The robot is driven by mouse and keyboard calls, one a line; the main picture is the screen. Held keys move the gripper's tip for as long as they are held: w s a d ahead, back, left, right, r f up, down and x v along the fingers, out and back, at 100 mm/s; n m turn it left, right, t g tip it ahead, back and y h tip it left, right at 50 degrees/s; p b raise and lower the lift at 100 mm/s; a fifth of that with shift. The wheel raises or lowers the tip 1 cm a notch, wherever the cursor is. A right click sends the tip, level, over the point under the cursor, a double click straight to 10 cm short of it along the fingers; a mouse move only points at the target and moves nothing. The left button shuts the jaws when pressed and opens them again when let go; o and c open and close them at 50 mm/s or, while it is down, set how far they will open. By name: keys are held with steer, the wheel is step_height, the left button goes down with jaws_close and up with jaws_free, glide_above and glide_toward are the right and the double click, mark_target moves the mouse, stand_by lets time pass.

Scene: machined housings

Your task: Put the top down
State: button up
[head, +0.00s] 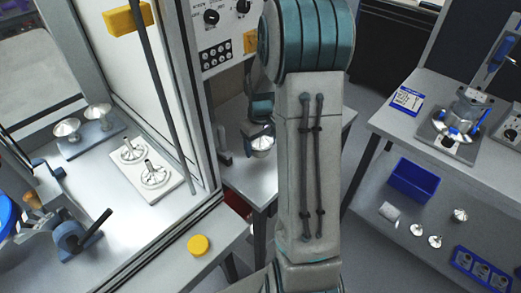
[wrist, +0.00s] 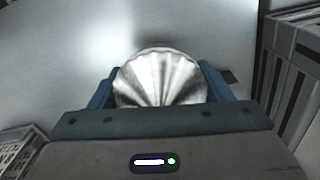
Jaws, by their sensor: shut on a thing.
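The top, a shiny round silver metal part (wrist: 160,78), is between the blue fingers of my gripper (wrist: 160,95) in the wrist view. My gripper is shut on it. In the head view my gripper (head: 261,135) shows just left of my arm, with the silver top (head: 261,145) at its lower end. It is over a grey table (head: 235,172) between the glass-walled cabinet and my arm. I cannot tell from these views whether the top touches the table. My arm hides part of that table.
A white plate with two spoked wheels (head: 155,178) and a dark stand with two silver tops (head: 72,142) sit inside the cabinet at left. A yellow round button (head: 199,245) is on its front ledge. At right, a bench holds a clamped housing (head: 465,112), with a blue bin (head: 413,180) below.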

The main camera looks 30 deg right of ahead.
mark_target(260, 160)
steer(key=shift+f+p, duration=0.3)
steer(key=shift+f, duration=1.45)
steer(key=shift+f, duration=0.1)
steer(key=shift+f, duration=0.15)
steer(key=o, duration=1.1)
steer(key=shift+r, duration=0.2)
